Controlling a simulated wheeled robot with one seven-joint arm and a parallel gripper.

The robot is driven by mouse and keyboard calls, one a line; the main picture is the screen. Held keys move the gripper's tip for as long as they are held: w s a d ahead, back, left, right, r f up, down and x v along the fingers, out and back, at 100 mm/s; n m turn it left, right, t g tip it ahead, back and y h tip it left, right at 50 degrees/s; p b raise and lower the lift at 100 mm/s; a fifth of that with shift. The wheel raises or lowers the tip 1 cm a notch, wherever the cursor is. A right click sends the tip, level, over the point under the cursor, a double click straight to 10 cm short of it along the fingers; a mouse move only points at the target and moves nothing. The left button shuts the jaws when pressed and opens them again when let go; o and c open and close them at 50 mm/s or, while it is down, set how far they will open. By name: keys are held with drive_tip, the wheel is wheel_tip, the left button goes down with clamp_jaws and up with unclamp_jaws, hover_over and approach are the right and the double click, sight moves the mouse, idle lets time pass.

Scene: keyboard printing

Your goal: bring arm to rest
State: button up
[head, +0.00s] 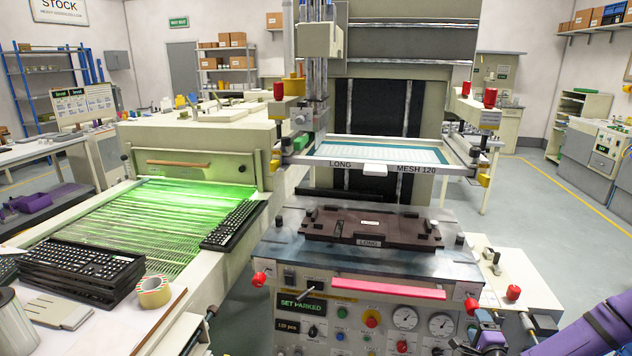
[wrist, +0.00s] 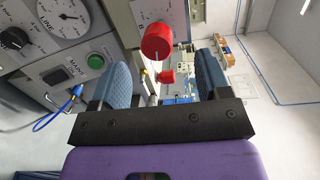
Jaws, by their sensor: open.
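My gripper (wrist: 160,88) shows in the wrist view with its two blue fingers wide apart and nothing between them. A red knob (wrist: 157,40) on the machine is beyond the fingers, and I see no contact with it. In the head view my purple arm (head: 600,330) is at the lower right corner, beside the front of the printing machine. The fingertips are not clear in the head view.
The printing machine's control panel (head: 372,318) stands close left of my arm, with red knobs (head: 513,292) sticking out. A brown fixture (head: 372,226) lies on its bed below a raised screen frame (head: 375,152). Black keyboards (head: 80,268) are at left. Floor at right (head: 560,215) is clear.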

drive_tip(key=w+a+r+n+g+y, duration=0.1)
drive_tip(key=w+a+r+n+g, duration=0.1)
drive_tip(key=r+n, duration=0.4)
drive_tip(key=w+a+r+n+g+y, duration=0.1)
drive_tip(key=r+n+g+y, duration=0.15)
drive_tip(key=r, duration=0.55)
drive_tip(key=w+a+r+n+g, duration=0.2)
drive_tip(key=r+n+g, duration=0.1)
drive_tip(key=r+n, duration=0.4)
drive_tip(key=s+a+r+n+g+h, duration=0.1)
drive_tip(key=s+a+r, duration=0.25)
drive_tip(key=r, duration=0.55)
drive_tip(key=s+a+r+n+g+h, duration=0.1)
drive_tip(key=s+a+r, duration=0.3)
drive_tip(key=r, duration=0.5)
drive_tip(key=s+a+r+n, duration=0.1)
drive_tip(key=s+a+r, duration=0.1)
drive_tip(key=s, duration=0.6)
drive_tip(key=s+a+r+n+g+y, duration=0.1)
drive_tip(key=s+a+r, duration=0.2)
drive_tip(key=s, duration=0.6)
drive_tip(key=s+a+r+n+g+y, duration=0.1)
drive_tip(key=s+a+r, duration=0.2)
drive_tip(key=s+r, duration=0.3)
drive_tip(key=s, duration=0.3)
drive_tip(key=shift+s+r, duration=0.2)
drive_tip(key=shift+r, duration=0.05)
